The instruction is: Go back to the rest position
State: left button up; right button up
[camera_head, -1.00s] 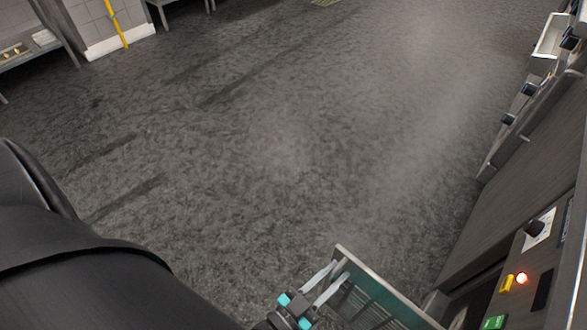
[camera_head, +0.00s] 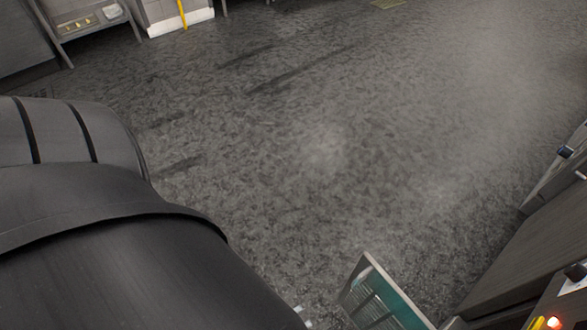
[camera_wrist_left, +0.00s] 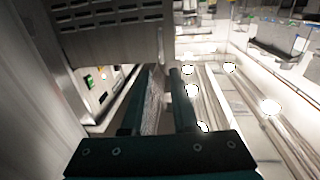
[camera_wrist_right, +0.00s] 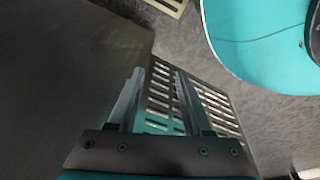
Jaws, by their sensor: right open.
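My left arm fills the lower left of the head view as a large dark shape. Only a pale sliver of my left gripper (camera_head: 302,315) shows at the bottom edge, beside a metal-framed panel. In the left wrist view my left gripper (camera_wrist_left: 163,75) has its two dark fingers apart, with nothing visibly held. In the right wrist view my right gripper (camera_wrist_right: 158,78) is open and empty, its two pale fingers wide apart. A slotted metal piece (camera_wrist_right: 215,105) shows behind and beside the right fingers; I cannot tell whether they touch it.
The metal-framed panel (camera_head: 366,272) stands at the bottom centre of the head view. A dark unit (camera_head: 530,250) with knobs and an orange light runs along the right edge. Grey floor (camera_head: 330,140) is clear in the middle. A table (camera_head: 95,22) stands far left.

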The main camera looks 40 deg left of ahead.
dwell(0.5)
pick_arm(q)
jog(key=a+f+g+y+p, duration=0.1)
jog(key=a+f+g, duration=0.15)
jog(key=f, duration=0.35)
jog(key=w+a+f+g+y+p, duration=0.1)
jog(key=a+f+g, duration=0.1)
jog(key=f+g, duration=0.25)
jog(key=a+f+g+y+p, duration=0.1)
jog(key=a+f+g+y, duration=0.15)
jog(key=f, duration=0.35)
jog(key=s+a+f+n+g+y+p, duration=0.1)
jog(key=s+a+f+g, duration=0.2)
jog(key=s+a+g, duration=0.1)
jog(key=shift+a+f+g+p, duration=0.35)
jog(key=shift+a+f+g, duration=0.05)
jog(key=shift+a+g, duration=0.4)
pick_arm(e)
jog(key=s+d+f, duration=0.2)
jog(key=s+d, duration=0.2)
jog(key=s, duration=0.3)
jog(key=shift+s+d+f, duration=0.15)
jog(key=shift+s+d, duration=0.1)
jog(key=shift+d, duration=0.15)
pick_arm(q)
jog(key=shift+r, duration=0.1)
